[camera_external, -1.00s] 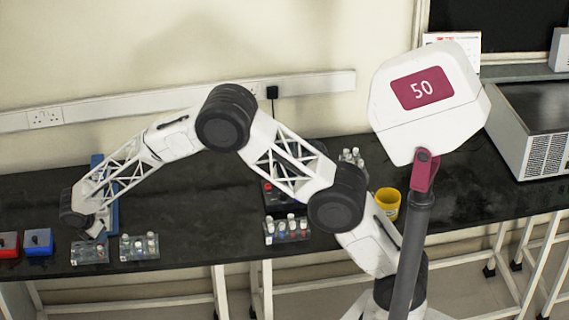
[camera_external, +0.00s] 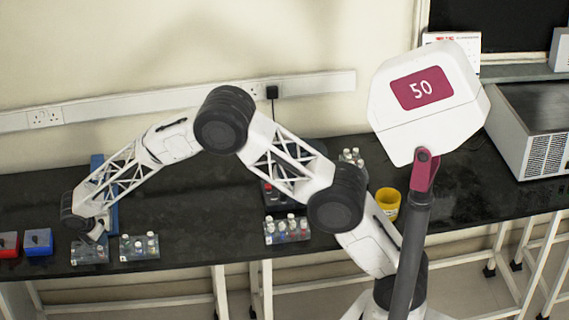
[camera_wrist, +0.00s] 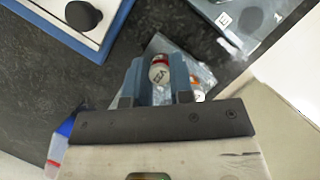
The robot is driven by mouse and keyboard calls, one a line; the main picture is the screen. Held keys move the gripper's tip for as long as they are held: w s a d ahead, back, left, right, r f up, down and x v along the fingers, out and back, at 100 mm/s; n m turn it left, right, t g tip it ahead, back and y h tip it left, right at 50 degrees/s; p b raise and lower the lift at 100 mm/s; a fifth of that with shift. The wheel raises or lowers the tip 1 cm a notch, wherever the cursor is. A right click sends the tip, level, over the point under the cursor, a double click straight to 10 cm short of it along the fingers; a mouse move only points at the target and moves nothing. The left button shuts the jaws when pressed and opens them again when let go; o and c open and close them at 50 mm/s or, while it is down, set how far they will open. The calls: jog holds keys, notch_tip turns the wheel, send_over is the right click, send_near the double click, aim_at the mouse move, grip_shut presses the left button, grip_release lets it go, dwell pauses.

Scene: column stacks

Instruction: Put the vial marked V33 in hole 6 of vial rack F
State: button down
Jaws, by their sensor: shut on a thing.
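In the wrist view my gripper (camera_wrist: 160,85) has its blue fingers shut on a vial (camera_wrist: 160,72) with a white cap and a red band. The cap's upside-down marking looks like V33. A clear rack (camera_wrist: 207,76) lies under and beside the fingers; its letter is hidden. Another pale cap (camera_wrist: 199,95) shows by the right finger. In the external view my gripper (camera_external: 97,236) is low over the leftmost clear rack (camera_external: 90,257). I cannot tell whether the held vial is inside a hole or above it.
A rack marked E (camera_wrist: 225,19) is close by; an external-view rack (camera_external: 139,253) stands right of my gripper. Blue (camera_external: 38,241) and red (camera_external: 8,243) boxes are at left. Another vial rack (camera_external: 287,235) and a yellow cup (camera_external: 387,204) are farther right.

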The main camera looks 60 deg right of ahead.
jog(key=c, duration=0.6)
grip_release()
jog(key=shift+r, duration=0.2)
jog(key=shift+r, duration=2.8)
